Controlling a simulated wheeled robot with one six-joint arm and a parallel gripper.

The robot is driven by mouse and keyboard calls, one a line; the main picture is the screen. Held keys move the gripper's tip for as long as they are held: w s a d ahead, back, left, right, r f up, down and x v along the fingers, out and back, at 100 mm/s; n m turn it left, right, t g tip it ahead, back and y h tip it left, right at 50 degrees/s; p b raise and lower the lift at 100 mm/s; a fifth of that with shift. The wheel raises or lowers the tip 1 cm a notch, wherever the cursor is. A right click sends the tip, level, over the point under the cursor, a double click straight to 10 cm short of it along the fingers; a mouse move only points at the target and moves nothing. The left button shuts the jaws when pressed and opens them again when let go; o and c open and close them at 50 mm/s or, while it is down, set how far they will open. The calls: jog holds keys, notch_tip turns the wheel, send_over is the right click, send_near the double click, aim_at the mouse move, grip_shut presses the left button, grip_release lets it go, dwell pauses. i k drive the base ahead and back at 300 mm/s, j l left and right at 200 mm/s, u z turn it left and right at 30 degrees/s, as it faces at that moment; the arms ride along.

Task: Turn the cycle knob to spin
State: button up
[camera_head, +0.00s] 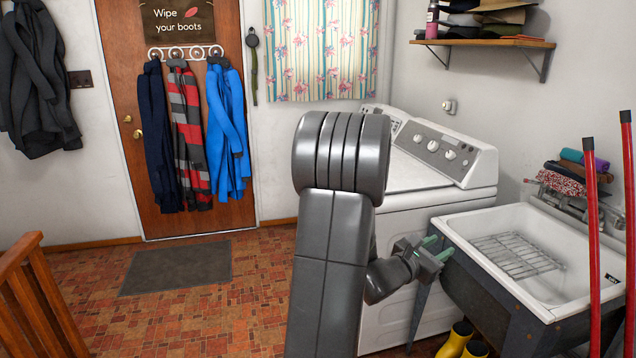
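A white washing machine (425,195) stands right of centre against the wall. Its sloped grey control panel (465,160) carries several knobs: a left knob (417,138), a middle knob (433,146) and a right knob (450,155). Their markings are too small to read, so I cannot tell which is the cycle knob or where it points. My gripper (438,248) has green fingertips set apart with nothing visible between them. It is below the panel, in front of the washer and by the left rim of the sink, apart from the knobs. My arm hides part of the washer's left side.
A white utility sink (462,236) with a wire rack (515,256) stands right of the washer. Red handles (592,230) rise in front of it. Yellow boots (455,340) are below. A second white appliance (385,115) stands behind the washer. A shelf (480,42) hangs above.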

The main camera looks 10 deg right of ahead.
aim_at(433, 146)
jog(key=i, duration=1.7)
jog(key=i+z, duration=0.25)
jog(key=i, duration=0.2)
jog(key=i+j+z, duration=0.25)
jog(key=i, duration=0.2)
jog(key=i+j+z, duration=0.25)
jog(key=i, duration=0.15)
jog(key=i+j+z, duration=0.25)
jog(key=i, duration=0.2)
